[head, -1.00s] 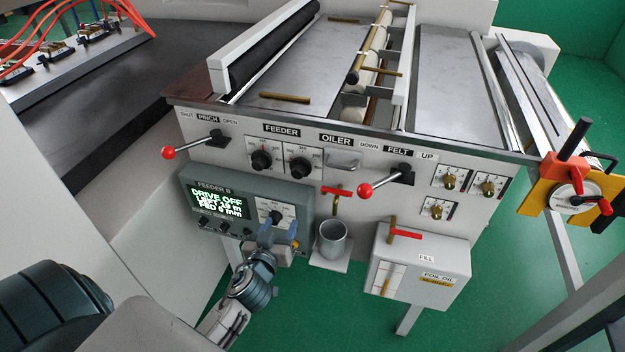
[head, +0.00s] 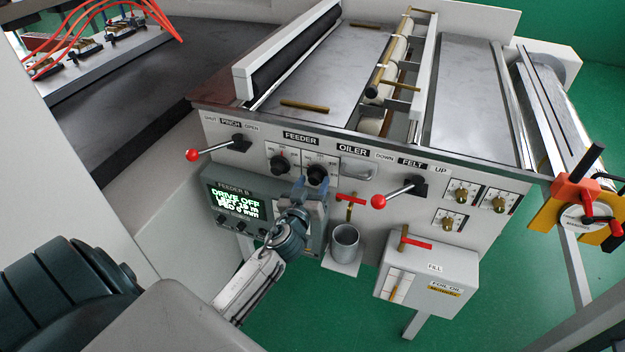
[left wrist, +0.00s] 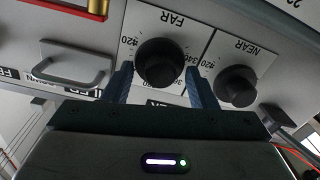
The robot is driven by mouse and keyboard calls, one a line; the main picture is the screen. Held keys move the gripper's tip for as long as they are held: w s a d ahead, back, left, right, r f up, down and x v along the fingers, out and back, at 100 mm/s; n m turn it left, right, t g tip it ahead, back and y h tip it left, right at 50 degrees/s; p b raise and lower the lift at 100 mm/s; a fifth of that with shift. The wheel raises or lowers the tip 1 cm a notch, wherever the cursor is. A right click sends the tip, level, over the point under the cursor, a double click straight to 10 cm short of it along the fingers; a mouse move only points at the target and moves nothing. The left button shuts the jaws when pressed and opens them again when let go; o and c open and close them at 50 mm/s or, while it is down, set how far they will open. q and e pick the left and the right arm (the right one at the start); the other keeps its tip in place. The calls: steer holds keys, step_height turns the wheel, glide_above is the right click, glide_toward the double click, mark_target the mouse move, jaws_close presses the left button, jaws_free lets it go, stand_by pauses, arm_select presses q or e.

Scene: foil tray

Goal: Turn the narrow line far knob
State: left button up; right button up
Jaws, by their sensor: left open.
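The far knob (head: 317,173) is a round black knob on a white dial plate, the right one of a pair under the FEEDER label. In the left wrist view the FAR lettering appears upside down above the knob (left wrist: 160,62). My left gripper (head: 313,186) is open at this knob. In the left wrist view its two blue fingers (left wrist: 162,78) stand on either side of the knob's lower part, with small gaps showing. I cannot tell how deep the fingertips reach. My right gripper is not in view.
The near knob (head: 278,165) sits close beside; in the left wrist view it (left wrist: 236,87) is just right of a finger. A metal handle (head: 358,168), a red-handled valve (head: 350,201), red-ball levers (head: 193,155) and a grey cup (head: 345,241) are nearby.

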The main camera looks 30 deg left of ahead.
arm_select(q)
steer(key=shift+w, duration=0.2)
steer(key=shift+c, duration=0.4)
steer(key=c, duration=0.9)
